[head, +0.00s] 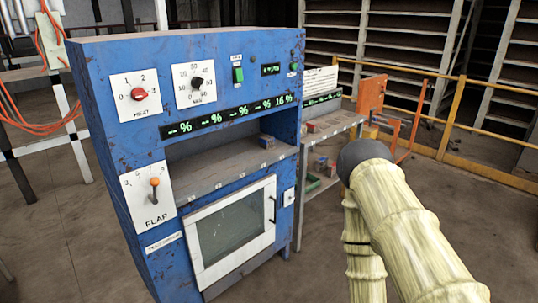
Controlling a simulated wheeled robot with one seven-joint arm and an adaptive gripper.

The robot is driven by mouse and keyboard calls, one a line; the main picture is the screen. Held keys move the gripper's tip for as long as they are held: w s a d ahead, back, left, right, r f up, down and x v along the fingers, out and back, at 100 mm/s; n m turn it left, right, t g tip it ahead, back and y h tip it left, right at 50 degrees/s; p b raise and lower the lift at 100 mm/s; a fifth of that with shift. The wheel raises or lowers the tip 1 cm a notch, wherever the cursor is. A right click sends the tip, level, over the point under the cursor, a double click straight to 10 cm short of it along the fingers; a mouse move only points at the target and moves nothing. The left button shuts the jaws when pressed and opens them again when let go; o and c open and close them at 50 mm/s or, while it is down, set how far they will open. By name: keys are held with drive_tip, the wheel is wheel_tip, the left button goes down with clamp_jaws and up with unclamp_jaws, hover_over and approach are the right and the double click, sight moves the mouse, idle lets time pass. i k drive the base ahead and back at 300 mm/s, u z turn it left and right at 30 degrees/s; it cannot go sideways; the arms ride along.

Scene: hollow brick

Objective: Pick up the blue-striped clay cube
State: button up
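A small dark bluish cube (266,142) sits at the right end of the recessed shelf of a blue machine (120,85). It is too small for me to tell whether it is striped. Another small block (313,127), reddish with a bluish side, lies on the grey side table (335,125) to the right of the machine. I cannot tell which of them is the blue-striped clay cube. My arm, in a pale ribbed cover, is at the right, but my gripper is not in view.
More small blocks (321,163) lie on the side table's lower shelf, partly hidden. An orange stand (371,94) and yellow railing (450,150) are behind. The machine has a glass-fronted door (232,232). Floor is open at the lower left.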

sight(267, 142)
drive_tip(key=u, duration=0.85)
drive_tip(key=i, duration=1.05)
drive_tip(key=z, duration=0.5)
drive_tip(key=i, duration=0.65)
drive_tip(key=z, duration=0.75)
